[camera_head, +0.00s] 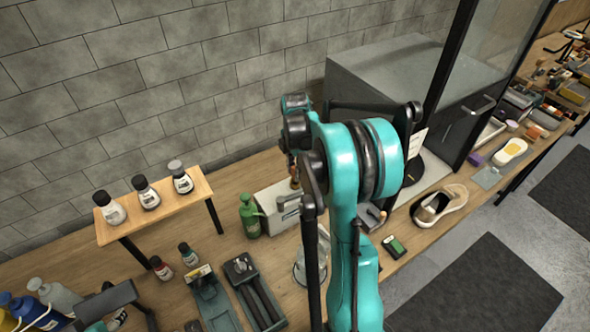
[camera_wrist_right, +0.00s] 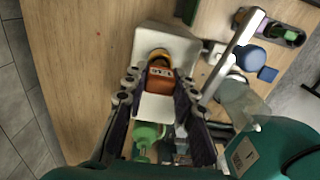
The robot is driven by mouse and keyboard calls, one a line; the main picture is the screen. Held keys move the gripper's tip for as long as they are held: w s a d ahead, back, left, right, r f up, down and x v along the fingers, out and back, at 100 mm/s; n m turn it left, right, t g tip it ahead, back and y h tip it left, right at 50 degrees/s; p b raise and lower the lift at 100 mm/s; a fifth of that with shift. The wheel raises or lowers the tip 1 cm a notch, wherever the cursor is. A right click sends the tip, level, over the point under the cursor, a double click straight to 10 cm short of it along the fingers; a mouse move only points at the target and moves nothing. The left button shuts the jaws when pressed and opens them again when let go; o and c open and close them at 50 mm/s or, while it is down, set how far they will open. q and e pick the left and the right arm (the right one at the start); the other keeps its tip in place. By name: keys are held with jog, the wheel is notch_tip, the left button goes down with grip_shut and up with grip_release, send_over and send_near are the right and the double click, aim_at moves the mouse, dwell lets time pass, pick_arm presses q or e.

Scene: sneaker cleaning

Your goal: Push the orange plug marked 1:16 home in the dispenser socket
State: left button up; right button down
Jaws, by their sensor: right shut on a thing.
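The orange plug (camera_wrist_right: 160,82) shows in the right wrist view, with a pale label whose small print I cannot read for sure. It sits at the white dispenser (camera_wrist_right: 148,40), in line with a round brass-coloured ring (camera_wrist_right: 159,55). My right gripper (camera_wrist_right: 158,90) is shut on the plug, with one dark finger on each side. I cannot tell how deep the plug sits in the socket. In the head view the white dispenser (camera_head: 279,208) stands on the bench, partly behind my teal right arm, which hides most of the gripper.
A green bottle (camera_head: 250,216) stands close left of the dispenser. A small wooden shelf (camera_head: 165,208) with several bottles is further left. Dark trays (camera_head: 255,292) lie in front. A sneaker (camera_head: 440,204) and a green-and-black item (camera_head: 394,247) lie to the right.

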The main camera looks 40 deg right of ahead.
jog(key=shift+f+b, duration=0.65)
jog(key=shift+f, duration=0.25)
jog(key=c, duration=1.1)
grip_release()
jog(key=shift+c, duration=0.2)
notch_tip(320, 180, up, 12)
jog(key=s+a+f+m+t+b, duration=0.1)
jog(key=s+a+m+t+b, duration=0.2)
jog(key=a, duration=0.4)
jog(key=s+a+f+m+b, duration=0.2)
jog(key=s+a+m, duration=0.25)
jog(key=a, duration=0.35)
jog(key=s+a+f+m+t+b, duration=0.3)
jog(key=s+a+f+m+t, duration=0.1)
jog(key=s+a+f+m, duration=0.3)
jog(key=a+f+m, duration=0.1)
jog(key=a+m, duration=0.1)
jog(key=shift+s+a+f+b, duration=0.3)
jog(key=shift+s+a+f, duration=0.05)
jog(key=shift+f, duration=0.05)
